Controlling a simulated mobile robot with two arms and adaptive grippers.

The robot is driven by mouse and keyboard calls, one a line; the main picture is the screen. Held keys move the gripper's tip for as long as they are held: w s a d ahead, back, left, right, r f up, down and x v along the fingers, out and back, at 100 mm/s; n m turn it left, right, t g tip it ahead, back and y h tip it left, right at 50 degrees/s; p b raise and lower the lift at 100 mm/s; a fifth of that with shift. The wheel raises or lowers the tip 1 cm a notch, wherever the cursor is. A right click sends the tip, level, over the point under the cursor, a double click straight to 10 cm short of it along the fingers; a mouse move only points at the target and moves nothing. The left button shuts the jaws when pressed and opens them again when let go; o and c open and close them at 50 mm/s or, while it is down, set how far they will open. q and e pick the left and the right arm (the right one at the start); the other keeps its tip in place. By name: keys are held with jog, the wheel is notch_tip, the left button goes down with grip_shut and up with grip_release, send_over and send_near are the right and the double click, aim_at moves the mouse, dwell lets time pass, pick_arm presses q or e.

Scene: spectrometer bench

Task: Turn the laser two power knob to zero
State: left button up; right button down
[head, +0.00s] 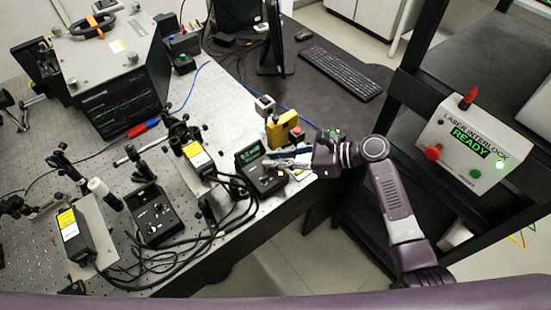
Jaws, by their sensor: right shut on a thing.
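A dark controller box (258,179) with a lit green display (249,154) stands near the bench's right edge. My right gripper (272,163) reaches in from the right over its front panel. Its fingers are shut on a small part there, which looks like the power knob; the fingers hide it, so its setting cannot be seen. A similar controller box (153,215) with a green display and small knobs stands to the left, untouched. Any labels telling laser one from laser two are too small to read. My left gripper is not in view.
Two laser heads with yellow labels (197,155) (70,225) and black cables lie around the controllers. A yellow block (282,128) stands just behind my right gripper. A laser interlock box (475,138) showing READY is at the right. A keyboard (340,75) lies on the black desk.

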jog(key=c, duration=2.2)
grip_release()
jog(key=v, duration=1.2)
jog(key=shift+w+r, duration=0.1)
jog(key=shift+a, duration=0.1)
